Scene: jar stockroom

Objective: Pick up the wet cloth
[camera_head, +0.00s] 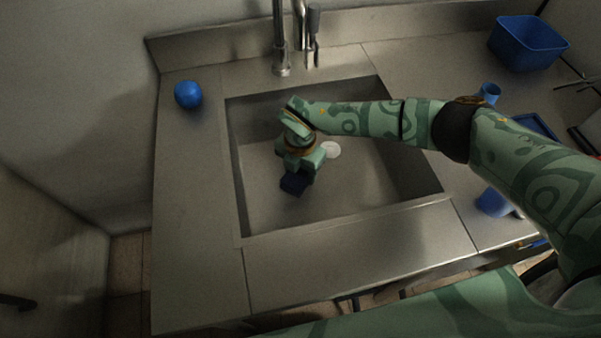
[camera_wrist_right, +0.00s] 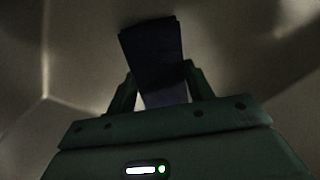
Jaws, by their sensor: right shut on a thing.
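The wet cloth (camera_head: 294,184) shows as a small dark blue block inside the metal sink (camera_head: 243,180) in the head view. My right gripper (camera_head: 301,168) reaches down into the sink from above and is shut on the cloth. In the right wrist view the cloth (camera_wrist_right: 152,50) is a dark strip between the two fingers (camera_wrist_right: 160,88) and sticks out beyond their tips. Whether the cloth touches the sink floor, I cannot tell. My left gripper is not in view.
A tap (camera_head: 281,45) stands behind the sink. A round blue object (camera_head: 188,95) sits on the left counter. On the right are a blue tub (camera_head: 528,45), a small blue cup (camera_head: 490,92) and another blue item (camera_head: 493,202) partly behind my arm. The front counter is clear.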

